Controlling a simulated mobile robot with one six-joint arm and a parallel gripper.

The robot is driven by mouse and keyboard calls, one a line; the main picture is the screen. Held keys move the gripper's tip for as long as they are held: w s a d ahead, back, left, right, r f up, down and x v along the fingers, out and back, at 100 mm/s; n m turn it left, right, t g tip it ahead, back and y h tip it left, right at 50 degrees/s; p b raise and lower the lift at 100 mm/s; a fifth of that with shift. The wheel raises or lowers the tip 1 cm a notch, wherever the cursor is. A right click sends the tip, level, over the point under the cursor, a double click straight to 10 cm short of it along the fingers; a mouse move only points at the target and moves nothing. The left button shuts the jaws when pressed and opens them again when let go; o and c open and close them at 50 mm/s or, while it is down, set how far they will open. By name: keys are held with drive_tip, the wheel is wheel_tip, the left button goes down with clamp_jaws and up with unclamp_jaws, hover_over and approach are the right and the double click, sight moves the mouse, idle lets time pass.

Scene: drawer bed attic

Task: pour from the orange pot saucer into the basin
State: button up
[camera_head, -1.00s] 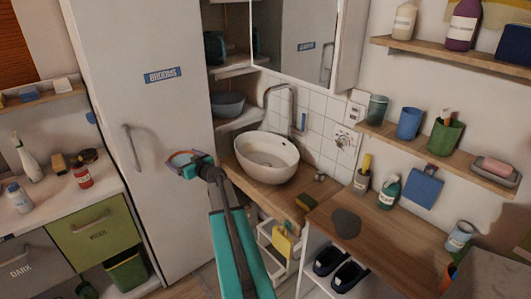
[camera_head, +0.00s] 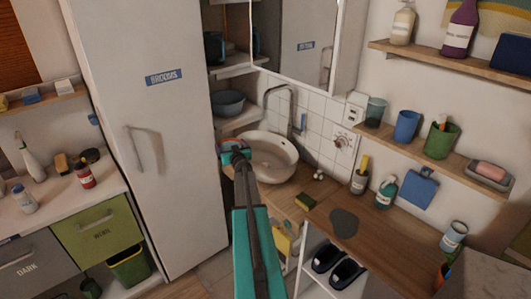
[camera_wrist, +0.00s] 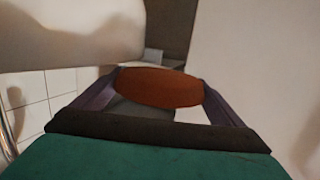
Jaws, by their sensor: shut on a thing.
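The orange pot saucer (camera_wrist: 160,87) sits between my two fingers in the wrist view, which shows one reddish-orange face of it. My gripper (camera_head: 231,152) is shut on it at the left rim of the white basin (camera_head: 283,163) in the head view. The arm and gripper hide most of the saucer there and cover part of the basin's left side. The basin's pale curved wall (camera_wrist: 70,35) fills the upper left of the wrist view. Whether anything lies in the saucer, and how far it tilts, I cannot tell.
A curved tap (camera_head: 291,105) stands behind the basin. A tall white broom cupboard (camera_head: 150,130) is close on the left. A grey bowl (camera_head: 228,103) sits on a shelf behind.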

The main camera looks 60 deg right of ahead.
sight(239, 142)
drive_tip(key=shift+s+d+f, duration=0.1)
drive_tip(key=shift+s+d, duration=0.45)
drive_tip(key=shift+d, duration=0.25)
drive_tip(key=shift+m+h, duration=0.3)
drive_tip(key=shift+s+d+r+m+p, duration=0.2)
drive_tip(key=shift+s+r+m+p, duration=0.1)
drive_tip(key=shift+p, duration=0.1)
drive_tip(key=shift+s+d+r+m, duration=0.2)
drive_tip(key=shift+s+d+m, duration=0.1)
drive_tip(key=shift+m, duration=0.1)
drive_tip(key=shift+s+d+r+p, duration=0.1)
drive_tip(key=shift+s+p, duration=0.05)
drive_tip(key=shift+p, duration=0.15)
drive_tip(key=shift+s+d+r+m, duration=0.1)
drive_tip(key=shift+s+r+m, duration=0.1)
drive_tip(key=shift+m, duration=0.1)
drive_tip(key=shift+s+d+r+m+t, duration=0.25)
drive_tip(key=shift+s+d+r+m, duration=0.1)
drive_tip(key=shift+s+d+m, duration=0.3)
drive_tip(key=shift+s+d+r+m+t, duration=0.3)
drive_tip(key=shift+s+d+m, duration=0.2)
drive_tip(key=shift+m, duration=0.25)
idle(0.6)
drive_tip(key=shift+s+d+f+m+b, duration=0.35)
drive_tip(key=shift+s+d+m+b, duration=0.25)
drive_tip(key=shift+s+m+b, duration=0.2)
idle(0.5)
